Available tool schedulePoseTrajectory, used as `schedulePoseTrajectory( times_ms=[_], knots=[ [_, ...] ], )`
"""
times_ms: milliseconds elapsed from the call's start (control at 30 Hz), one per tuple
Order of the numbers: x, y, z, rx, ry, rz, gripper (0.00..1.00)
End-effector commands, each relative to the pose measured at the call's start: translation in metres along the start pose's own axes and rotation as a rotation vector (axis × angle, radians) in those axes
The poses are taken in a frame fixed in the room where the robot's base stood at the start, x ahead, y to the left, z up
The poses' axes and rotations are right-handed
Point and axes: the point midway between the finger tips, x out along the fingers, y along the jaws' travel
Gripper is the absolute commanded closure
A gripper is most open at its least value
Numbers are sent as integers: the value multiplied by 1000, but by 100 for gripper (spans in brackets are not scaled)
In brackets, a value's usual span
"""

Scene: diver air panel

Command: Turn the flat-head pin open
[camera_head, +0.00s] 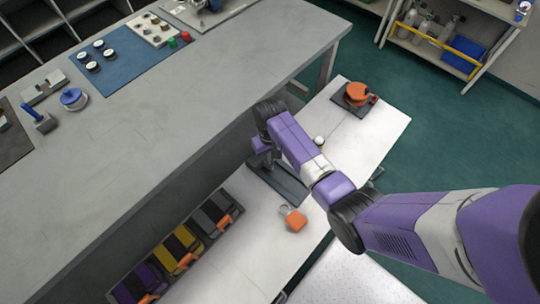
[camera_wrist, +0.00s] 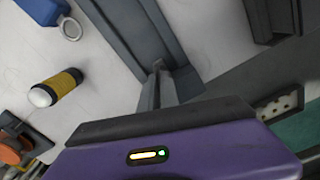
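My gripper (camera_head: 262,157) points down over a dark grey plate (camera_head: 291,190) on the low white table. In the wrist view its narrow grey fingers (camera_wrist: 158,70) reach to a raised channel-like part of the dark plate (camera_wrist: 120,30). The fingers look close together, but I cannot tell whether they are shut or hold anything. I cannot make out the flat-head pin in either view; the fingers and my wrist cover the area around their tips.
A higher grey workbench (camera_head: 150,140) stands close at left.

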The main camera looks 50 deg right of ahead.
Motion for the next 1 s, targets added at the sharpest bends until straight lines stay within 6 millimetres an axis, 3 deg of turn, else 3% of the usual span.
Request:
schedulePoseTrajectory(
  times_ms=[467, 1000],
  knots=[
    [-2, -1, 0, -74, -1, 0, 100],
    [-2, 0, 0, -528, -1, 0, 100]
  ],
)
